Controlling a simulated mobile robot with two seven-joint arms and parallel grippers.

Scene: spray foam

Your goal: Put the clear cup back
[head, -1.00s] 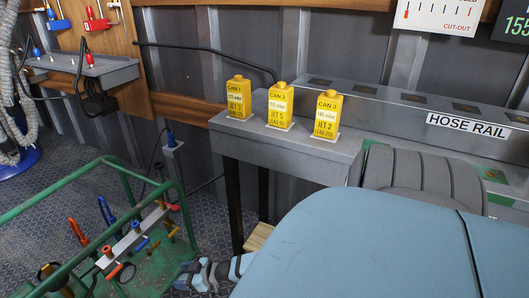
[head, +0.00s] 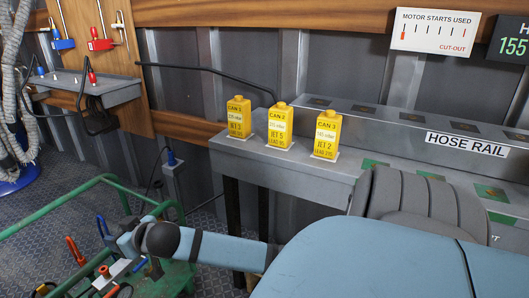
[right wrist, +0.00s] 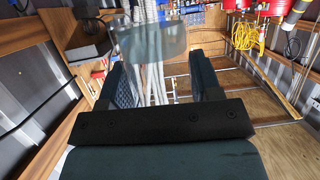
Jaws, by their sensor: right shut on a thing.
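The clear cup (right wrist: 150,42) shows in the right wrist view as a see-through shape at the fingertips, with hoses and shelving visible through it. My right gripper (right wrist: 163,74) is shut on it, with one dark finger on each side. In the head view my right arm reaches left from the lower middle and ends over the green-railed cart. The gripper is hard to make out there, and I cannot pick out the cup in that view. My left gripper is not in view.
A green-railed cart (head: 62,200) with several coloured tools stands at the lower left. Yellow cans (head: 279,127) stand in a row on the grey bench (head: 300,166). A grey shelf (head: 105,88) hangs on the left wall. Open floor lies left of the cart.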

